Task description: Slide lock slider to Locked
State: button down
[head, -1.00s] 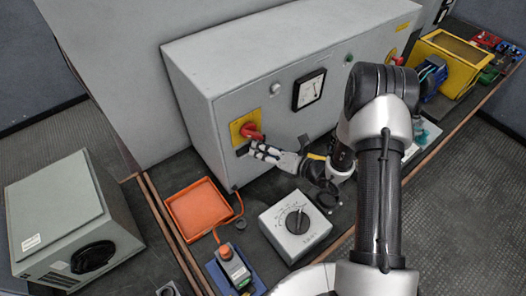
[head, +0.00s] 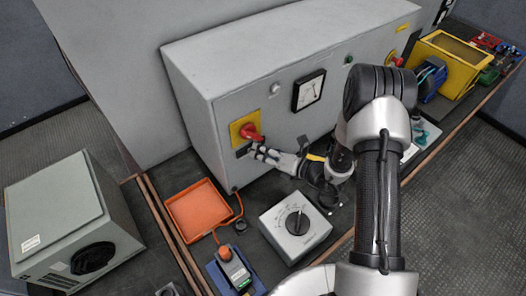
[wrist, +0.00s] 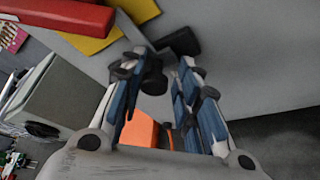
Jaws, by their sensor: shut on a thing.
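The lock slider (head: 242,152) is a small dark piece on the grey cabinet's front, just below the red rotary handle (head: 250,132) on its yellow plate. In the wrist view a dark block (wrist: 181,42) of it sticks out from the panel, with a dark round knob (wrist: 153,78) between my fingers. My gripper (head: 257,151) reaches it from the right and is shut on the knob. It also shows in the wrist view (wrist: 166,72). My fingers hide part of the slider, and I cannot read any position marking.
An orange tray (head: 197,210) lies on the bench below the gripper, left of a grey dial box (head: 295,226). An analogue meter (head: 308,90) is on the cabinet front. A grey box (head: 68,215) stands at left. A yellow frame (head: 450,62) is at far right.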

jog(key=shift+w+r, duration=0.15)
jog(key=shift+r, duration=0.05)
jog(key=shift+s+a, duration=0.45)
jog(key=shift+a, duration=0.25)
jog(key=shift+s+a, duration=0.45)
jog(key=shift+a, duration=0.2)
jog(key=c, duration=1.6)
grip_release()
jog(key=shift+a, duration=0.1)
jog(key=shift+o, duration=1.2)
jog(key=shift+s+a, duration=0.15)
jog(key=shift+a, duration=0.05)
jog(key=shift+f, duration=0.1)
jog(key=shift+d, duration=0.15)
